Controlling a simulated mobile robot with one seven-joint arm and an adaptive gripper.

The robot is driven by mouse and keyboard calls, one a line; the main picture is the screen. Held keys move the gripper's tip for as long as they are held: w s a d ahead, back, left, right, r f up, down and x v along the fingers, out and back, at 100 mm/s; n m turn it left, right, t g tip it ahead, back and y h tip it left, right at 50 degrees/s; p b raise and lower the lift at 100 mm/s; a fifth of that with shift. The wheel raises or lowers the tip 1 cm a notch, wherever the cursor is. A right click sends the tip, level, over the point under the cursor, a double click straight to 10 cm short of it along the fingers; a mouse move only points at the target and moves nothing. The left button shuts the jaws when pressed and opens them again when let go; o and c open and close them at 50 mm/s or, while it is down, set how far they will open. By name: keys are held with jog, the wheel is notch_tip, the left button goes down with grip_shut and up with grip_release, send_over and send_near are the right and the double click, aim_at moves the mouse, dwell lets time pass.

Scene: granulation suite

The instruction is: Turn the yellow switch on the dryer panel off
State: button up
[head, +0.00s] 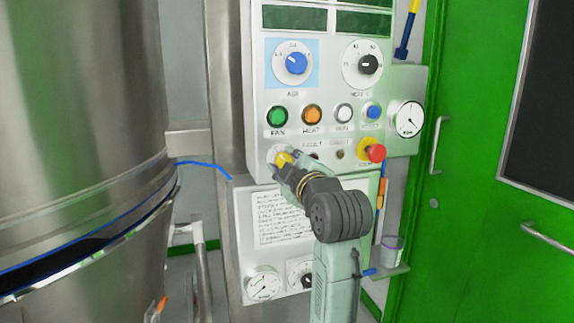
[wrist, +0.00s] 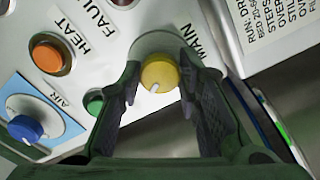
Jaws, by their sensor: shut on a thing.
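The dryer panel (head: 262,88) is a white box on the wall in the head view. The yellow switch (head: 284,159) is at its lower left, partly hidden by my gripper (head: 287,163). In the wrist view, the yellow switch (wrist: 160,75) is a round knob beside the label MAIN, with a white pointer mark towards the bottom of the picture, slightly left. The fingers of my gripper (wrist: 160,80) are on either side of the knob, shut on it. The OFF and ON marks cannot be read.
Above the switch are a green FAN button (head: 277,116), an orange HEAT button (head: 312,115) and a blue AIR dial (head: 293,62). A red stop button (head: 371,152) sticks out to the right. A large steel vessel (head: 80,110) stands left. A green door (head: 460,200) is at right.

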jog(key=o, duration=1.1)
jog(key=shift+o, duration=0.2)
jog(key=shift+s, duration=0.15)
jog(key=v, duration=1.1)
jog(key=shift+s, duration=0.35)
jog(key=shift+d+r, duration=0.1)
